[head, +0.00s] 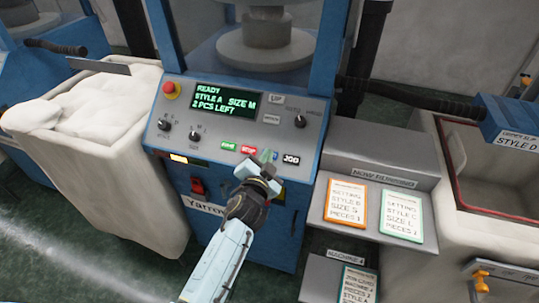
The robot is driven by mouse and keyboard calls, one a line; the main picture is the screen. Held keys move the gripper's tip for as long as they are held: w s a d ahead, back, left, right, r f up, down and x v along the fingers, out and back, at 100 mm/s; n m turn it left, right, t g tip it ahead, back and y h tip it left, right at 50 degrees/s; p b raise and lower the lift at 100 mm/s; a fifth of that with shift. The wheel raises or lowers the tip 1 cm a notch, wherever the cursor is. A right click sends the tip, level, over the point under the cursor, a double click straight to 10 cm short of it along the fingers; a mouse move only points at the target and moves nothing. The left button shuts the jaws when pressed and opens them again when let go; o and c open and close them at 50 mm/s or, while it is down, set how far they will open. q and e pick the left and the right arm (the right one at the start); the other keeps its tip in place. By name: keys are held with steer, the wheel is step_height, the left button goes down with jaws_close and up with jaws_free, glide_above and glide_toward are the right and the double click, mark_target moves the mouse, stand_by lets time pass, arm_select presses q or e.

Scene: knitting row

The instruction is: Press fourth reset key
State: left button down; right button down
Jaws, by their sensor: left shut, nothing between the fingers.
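The machine's sloped control panel (215,160) carries a row of small keys. From left to right I see a green key (228,145), a red key (249,150), a mostly hidden blue key (275,156) and a black key (291,159) that seems to read JOG. No key label clearly reads reset. My left gripper (265,157) is shut and empty, its tips at the key row between the red and black keys, covering part of it. I cannot tell whether the tips touch a key. My right gripper is not in view.
A green-lettered screen (225,102) reads READY, STYLE A, SIZE M, 2 PCS LEFT. A red mushroom button (170,88) and several black knobs share the panel. A bin of white fabric (85,100) stands left; a grey card shelf (385,175) stands right.

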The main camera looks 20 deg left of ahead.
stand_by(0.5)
arm_select(q)
steer(key=shift+s+r+p, duration=0.45)
steer(key=shift+r+p, duration=0.1)
steer(key=shift+p, duration=0.15)
steer(key=s+r+p, duration=0.1)
steer(key=r+p, duration=0.1)
steer(key=s+r+p, duration=0.2)
stand_by(0.3)
stand_by(0.6)
